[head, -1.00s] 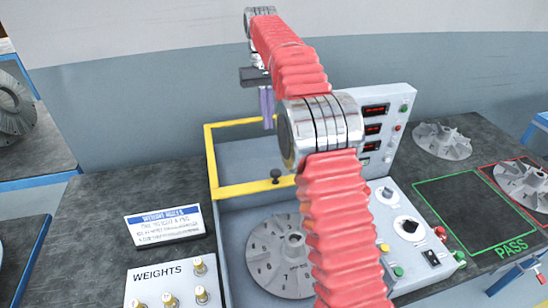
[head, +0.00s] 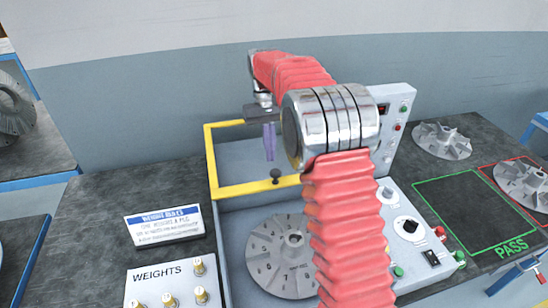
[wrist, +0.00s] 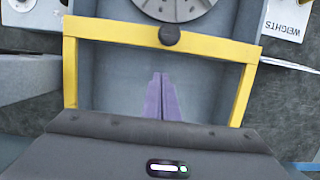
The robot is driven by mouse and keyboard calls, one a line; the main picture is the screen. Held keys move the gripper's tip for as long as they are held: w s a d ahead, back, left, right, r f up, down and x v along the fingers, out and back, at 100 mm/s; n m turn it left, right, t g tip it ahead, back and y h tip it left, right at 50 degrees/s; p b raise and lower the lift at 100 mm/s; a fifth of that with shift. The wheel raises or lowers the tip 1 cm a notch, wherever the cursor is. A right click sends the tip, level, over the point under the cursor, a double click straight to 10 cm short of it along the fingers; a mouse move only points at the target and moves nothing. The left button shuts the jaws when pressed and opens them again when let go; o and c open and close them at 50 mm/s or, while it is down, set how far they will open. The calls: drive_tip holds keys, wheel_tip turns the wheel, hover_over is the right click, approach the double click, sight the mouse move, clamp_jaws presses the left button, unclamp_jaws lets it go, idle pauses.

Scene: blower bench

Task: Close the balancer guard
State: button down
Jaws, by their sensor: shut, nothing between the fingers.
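The balancer guard (head: 212,158) is a yellow frame with a clear panel, standing raised at the back of the balancer. A black knob (head: 276,174) sits on its front bar, and the guard also shows in the wrist view (wrist: 245,90). My gripper (head: 269,158) has purple fingers that are shut and empty. It hangs inside the frame's outline in the head view, a little above the knob. In the wrist view the fingertips (wrist: 161,76) point toward the knob (wrist: 169,35) and appear apart from it. A grey finned impeller (head: 275,262) lies in the balancer bay, partly hidden by my arm.
A control panel (head: 408,225) with knobs and buttons stands right of the bay, partly behind my arm. A weights block (head: 150,285) and a sign (head: 165,225) stand left. More impellers (head: 440,140) lie at right, near the empty green PASS square (head: 460,210).

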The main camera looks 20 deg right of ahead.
drive_tip(key=shift+s+r, duration=0.15)
drive_tip(key=shift+s, duration=1.65)
